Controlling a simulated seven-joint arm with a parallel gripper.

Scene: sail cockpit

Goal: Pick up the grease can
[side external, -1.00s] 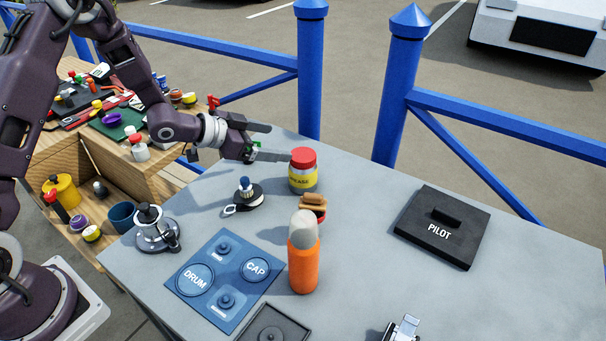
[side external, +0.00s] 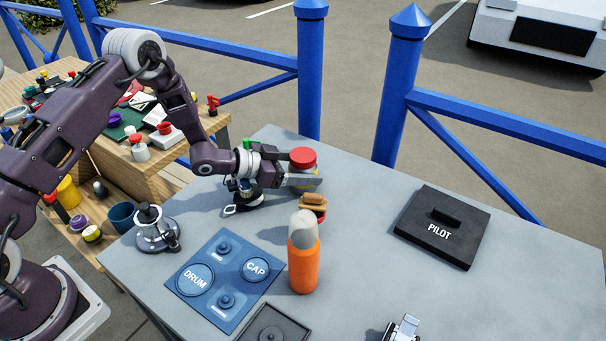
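The grease can (side external: 302,160) stands upright on the grey table, with a red lid and a yellow label. My gripper (side external: 300,170) is level and low at the can, reaching in from the left. Its near finger crosses in front of the can and hides most of the label. The far finger runs behind the can and is partly hidden by the lid. The fingers look about as wide apart as before, with the can between them. Whether either finger touches the can is not clear.
A black winch-like part (side external: 246,194) stands just below my gripper. A hot-dog-like item (side external: 313,203) and an orange flask (side external: 303,255) stand in front of the can. A black PILOT block (side external: 440,227) lies right. The table between can and block is clear.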

